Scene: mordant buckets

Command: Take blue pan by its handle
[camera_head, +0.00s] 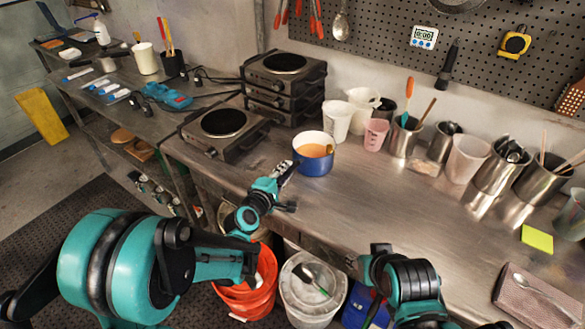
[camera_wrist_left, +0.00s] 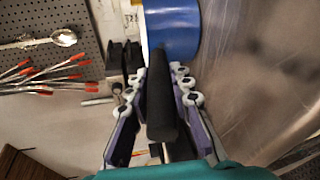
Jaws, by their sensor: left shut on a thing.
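The blue pan (camera_head: 313,166) stands on the steel counter, with a pale rim and orange contents. In the left wrist view the pan's blue side (camera_wrist_left: 175,32) is at the top, and its black handle (camera_wrist_left: 160,95) runs down between the fingers. My left gripper (camera_head: 284,172) is at the pan's near left side, with its fingers (camera_wrist_left: 160,92) on either side of the handle, shut on it.
A hot plate (camera_head: 222,135) stands left of the pan, with stacked hot plates (camera_head: 285,75) behind. A white pitcher (camera_head: 337,121) and a pink cup (camera_head: 375,135) stand close behind right. The counter right of the pan is clear. Buckets (camera_head: 312,295) stand below the front edge.

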